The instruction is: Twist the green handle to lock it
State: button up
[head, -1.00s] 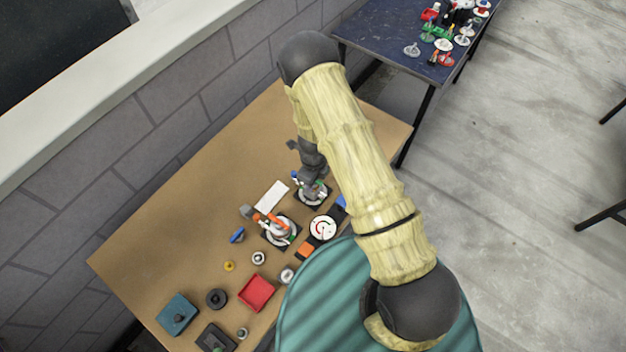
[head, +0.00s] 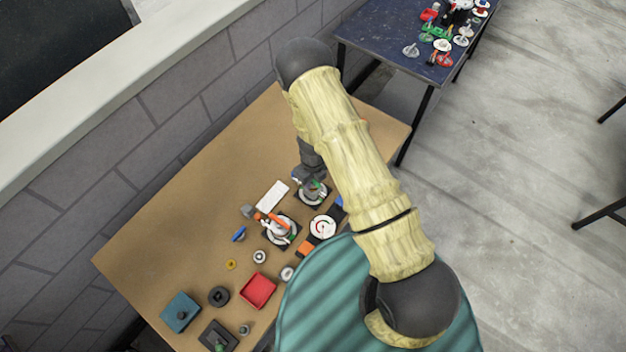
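My gripper (head: 311,181) points down at a round white fixture on a black base (head: 311,200), near the right side of the brown table. A small green part (head: 317,185), which looks like the green handle, shows at my fingers. The fingers and my arm hide much of it, so its angle and any contact are unclear. The fingers are too small and covered to show whether they are open or shut.
Left of my gripper are a white plate (head: 272,196) and an orange-handled fixture (head: 272,222). A white dial (head: 323,227) is below. A red tray (head: 258,291), a teal block (head: 180,312) and small knobs lie lower left. The table's upper left is clear.

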dwell(0.3)
jog(key=shift+r+p, duration=3.4)
jog(key=shift+r, duration=0.4)
